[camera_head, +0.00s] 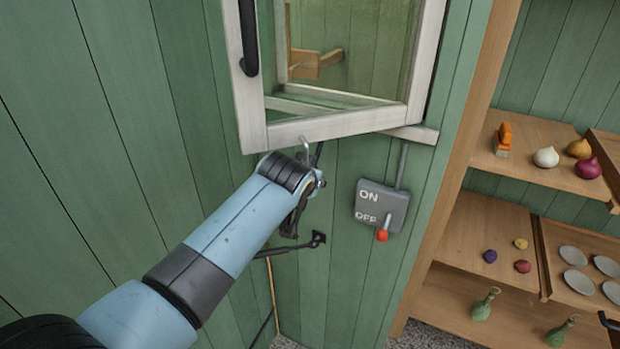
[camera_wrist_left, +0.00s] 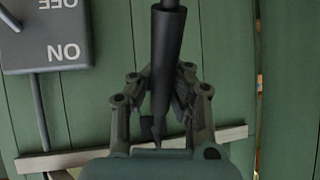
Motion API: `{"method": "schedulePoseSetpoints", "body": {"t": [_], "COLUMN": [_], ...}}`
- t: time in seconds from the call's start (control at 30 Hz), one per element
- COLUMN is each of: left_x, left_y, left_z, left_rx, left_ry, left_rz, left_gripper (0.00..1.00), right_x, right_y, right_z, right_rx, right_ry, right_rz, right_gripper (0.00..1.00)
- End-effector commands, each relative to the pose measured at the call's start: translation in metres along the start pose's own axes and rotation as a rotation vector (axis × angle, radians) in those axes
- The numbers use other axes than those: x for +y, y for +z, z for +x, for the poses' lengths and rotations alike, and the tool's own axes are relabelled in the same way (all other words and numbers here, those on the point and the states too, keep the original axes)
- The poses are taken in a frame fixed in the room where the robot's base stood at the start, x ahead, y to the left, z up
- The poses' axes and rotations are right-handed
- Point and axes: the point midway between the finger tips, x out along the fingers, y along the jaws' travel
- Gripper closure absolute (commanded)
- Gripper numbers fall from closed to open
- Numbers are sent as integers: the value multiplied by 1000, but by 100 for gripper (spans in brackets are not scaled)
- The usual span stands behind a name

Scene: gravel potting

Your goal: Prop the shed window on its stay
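The shed window (camera_head: 318,127) is a pale framed sash standing at an angle to the wall, with a black handle (camera_head: 248,40). My left gripper (camera_head: 298,208) is just below its lower edge, partly hidden by my own wrist. In the left wrist view, the gripper (camera_wrist_left: 162,95) has its fingers close on both sides of a dark rod (camera_wrist_left: 168,45), which looks like the stay; the fingers look shut on it. The rod's far end is hidden. A bent metal piece (camera_head: 306,150) shows just above the gripper, by the window's lower edge. My right gripper is not in view.
A grey ON/OFF switch box (camera_head: 383,204) with a red-tipped lever is on the wall right of the gripper. A black bracket-like bar (camera_head: 300,246) is below the gripper. Wooden shelves (camera_head: 480,225) with bulbs, dishes and green bottles stand at right. Green wall fills the left.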

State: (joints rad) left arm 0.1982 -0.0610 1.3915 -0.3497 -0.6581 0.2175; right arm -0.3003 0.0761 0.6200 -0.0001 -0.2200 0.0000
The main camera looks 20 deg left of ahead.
Motion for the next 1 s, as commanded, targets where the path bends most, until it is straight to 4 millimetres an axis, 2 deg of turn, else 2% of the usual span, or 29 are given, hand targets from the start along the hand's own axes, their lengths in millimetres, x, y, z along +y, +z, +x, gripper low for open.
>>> {"method": "schedulePoseSetpoints", "body": {"t": [0.03,0.27,0.53,0.67,0.77,1.0], "left_x": [1,0,-1,0,0,0], "left_y": [-1,-1,0,0,0,0], "left_z": [0,0,-1,-10,-26,-78], "left_rx": [2,2,1,2,3,2], "left_ry": [2,0,-1,-1,0,1], "left_rz": [-2,0,1,0,-1,-2], "left_gripper": [86,57,57,57,57,57], "right_x": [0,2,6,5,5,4], "right_y": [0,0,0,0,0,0], "right_z": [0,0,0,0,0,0], "right_rx": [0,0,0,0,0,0], "right_ry": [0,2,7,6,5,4], "right_rz": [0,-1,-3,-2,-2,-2], "right_gripper": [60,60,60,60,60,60]}}
